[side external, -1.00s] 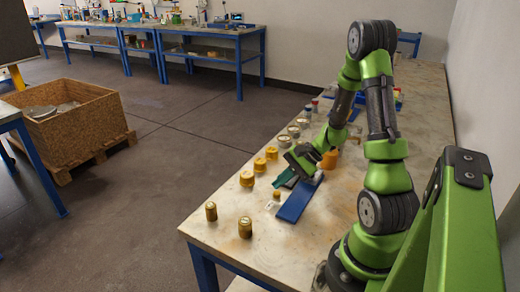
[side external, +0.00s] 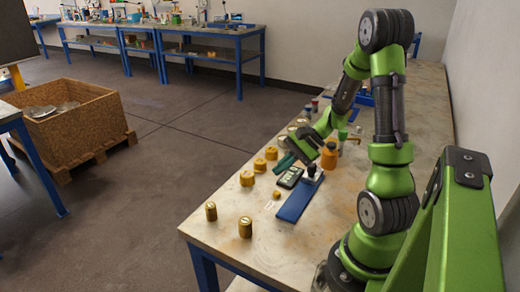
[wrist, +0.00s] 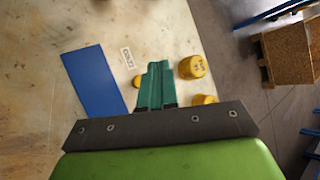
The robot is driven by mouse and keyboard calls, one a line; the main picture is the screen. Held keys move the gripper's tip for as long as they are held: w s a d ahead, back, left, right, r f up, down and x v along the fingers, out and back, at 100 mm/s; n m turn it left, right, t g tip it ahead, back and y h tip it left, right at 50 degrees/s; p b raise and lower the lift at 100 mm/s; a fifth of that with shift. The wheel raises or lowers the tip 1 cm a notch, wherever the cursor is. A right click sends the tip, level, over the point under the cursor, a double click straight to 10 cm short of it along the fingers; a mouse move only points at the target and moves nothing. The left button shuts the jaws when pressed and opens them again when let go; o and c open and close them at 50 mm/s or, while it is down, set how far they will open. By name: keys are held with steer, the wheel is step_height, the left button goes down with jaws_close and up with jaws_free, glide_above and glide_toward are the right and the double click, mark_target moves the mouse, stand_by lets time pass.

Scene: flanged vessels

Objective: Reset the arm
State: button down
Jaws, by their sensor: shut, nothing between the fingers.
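My gripper (side external: 284,162) has teal fingers pressed together, with nothing between them. It is raised over the workbench (side external: 225,226), beside the row of yellow flanged vessels. In the wrist view my gripper (wrist: 154,68) points toward the gap between a blue board (wrist: 93,80) and a yellow vessel (wrist: 192,67). The blue board (side external: 297,200) lies flat, clear of the fingers. Several yellow vessels stand along the bench's left edge, one of them a yellow vessel (side external: 247,178). Two brownish vessels stand at the near corner, including a brownish vessel (side external: 245,227).
A dark handheld device (side external: 290,178) lies below my fingers. A small black-and-white item (side external: 312,171) is at the blue board's far end. An orange container (side external: 329,157) stands close to my wrist. A wooden crate (side external: 70,115) sits on the floor.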

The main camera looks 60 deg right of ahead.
steer(key=s+a+r+n+h, duration=0.2)
steer(key=a+r+n, duration=0.5)
steer(key=a+r, duration=0.1)
steer(key=s+a+r+n+h, duration=0.2)
steer(key=s+a+r+n, duration=0.1)
steer(key=a+r+n, duration=0.4)
steer(key=a+r, duration=0.1)
steer(key=a, duration=0.2)
steer(key=shift+a+r+n, duration=0.2)
steer(key=shift+a+n, duration=0.1)
steer(key=shift+a, duration=0.1)
